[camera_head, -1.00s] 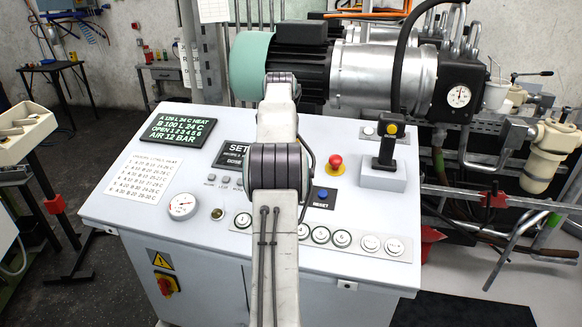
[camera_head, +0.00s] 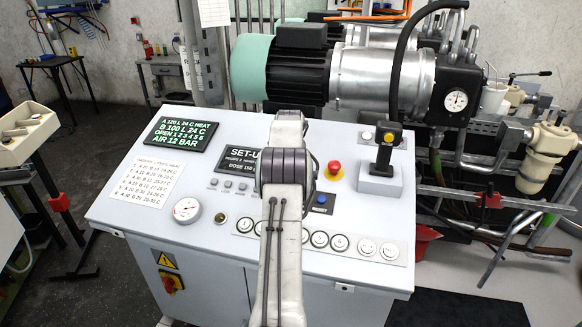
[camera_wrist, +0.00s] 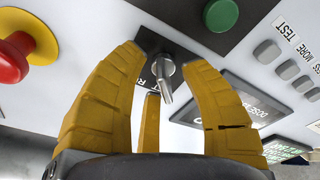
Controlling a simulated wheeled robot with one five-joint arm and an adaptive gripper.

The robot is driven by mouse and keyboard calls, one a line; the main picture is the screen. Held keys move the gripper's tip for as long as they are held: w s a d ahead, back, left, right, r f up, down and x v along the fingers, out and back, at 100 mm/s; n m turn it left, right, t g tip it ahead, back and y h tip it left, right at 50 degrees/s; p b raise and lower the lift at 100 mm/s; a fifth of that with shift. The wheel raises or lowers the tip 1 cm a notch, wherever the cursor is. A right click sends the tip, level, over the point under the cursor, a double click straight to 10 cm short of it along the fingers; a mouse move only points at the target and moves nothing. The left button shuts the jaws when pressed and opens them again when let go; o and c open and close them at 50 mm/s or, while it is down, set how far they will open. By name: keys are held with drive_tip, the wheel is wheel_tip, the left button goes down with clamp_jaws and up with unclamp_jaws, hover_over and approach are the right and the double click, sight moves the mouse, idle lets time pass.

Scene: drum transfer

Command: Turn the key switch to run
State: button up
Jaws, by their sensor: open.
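The key switch (camera_wrist: 164,72) shows in the wrist view as a small metal key on a dark plate, with part of a label beginning with "R" beside it. My gripper (camera_wrist: 163,58) has its yellow fingers spread open on both sides of the key, with a third finger below it. The key is not gripped, and I cannot tell whether any finger touches it. In the head view my own arm hides the gripper and the key switch.
A red mushroom button (camera_wrist: 14,58) on a yellow base and a green button (camera_wrist: 221,14) are close to the fingers. Small grey buttons (camera_wrist: 289,70) and a dark display (camera_wrist: 238,105) lie to the right. A joystick (camera_head: 384,150) stands at the console's right.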

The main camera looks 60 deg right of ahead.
drive_tip(key=shift+f, duration=0.15)
idle(0.3)
clamp_jaws()
